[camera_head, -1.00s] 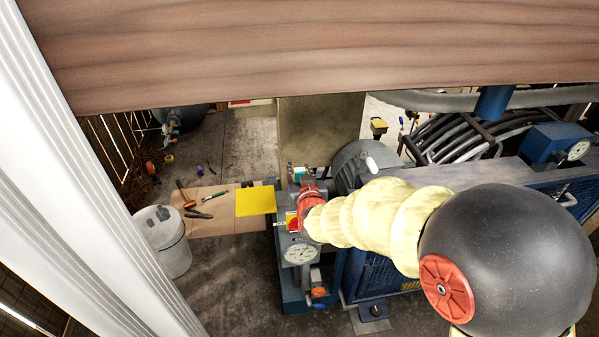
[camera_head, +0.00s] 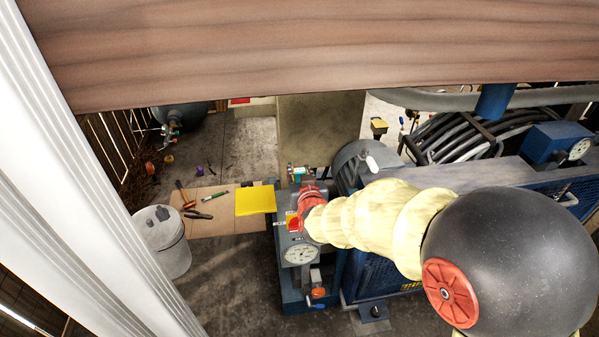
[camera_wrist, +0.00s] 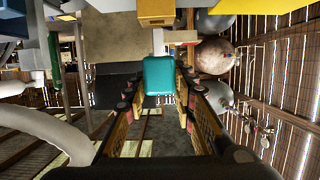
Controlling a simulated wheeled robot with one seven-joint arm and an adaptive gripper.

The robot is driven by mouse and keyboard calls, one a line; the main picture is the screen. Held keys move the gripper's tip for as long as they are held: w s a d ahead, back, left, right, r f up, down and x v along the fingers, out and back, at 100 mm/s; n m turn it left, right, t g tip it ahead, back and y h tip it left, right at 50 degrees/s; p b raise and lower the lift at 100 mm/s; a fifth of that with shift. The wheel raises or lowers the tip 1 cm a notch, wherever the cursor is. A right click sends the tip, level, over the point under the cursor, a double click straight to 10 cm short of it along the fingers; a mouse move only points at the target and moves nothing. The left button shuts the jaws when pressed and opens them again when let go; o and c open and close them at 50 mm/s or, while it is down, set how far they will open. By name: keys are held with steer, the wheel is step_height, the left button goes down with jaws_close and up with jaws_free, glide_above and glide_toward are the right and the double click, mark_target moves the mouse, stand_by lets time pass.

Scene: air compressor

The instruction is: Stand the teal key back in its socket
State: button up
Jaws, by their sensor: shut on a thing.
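The teal key (camera_wrist: 159,74) shows as a block with rounded corners at the upper middle of the wrist view. My gripper (camera_wrist: 159,88) is shut on it, with a finger on each side. In the head view a small teal patch (camera_head: 299,172) shows beyond my red wrist, at the top of the blue compressor unit. My arm hides most of my gripper there. I cannot make out the socket in either view.
A yellow plate (camera_head: 256,200) lies to the left, by tools on cardboard. A white bucket (camera_head: 162,240) stands farther left. A wooden beam (camera_head: 320,45) crosses above.

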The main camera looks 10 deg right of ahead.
steer(key=shift+f+b, duration=1.25)
steer(key=shift+f, duration=0.2)
stand_by(0.6)
steer(key=o, duration=1.2)
steer(key=shift+c, duration=0.2)
steer(key=shift+o, duration=0.3)
steer(key=v, duration=1.2)
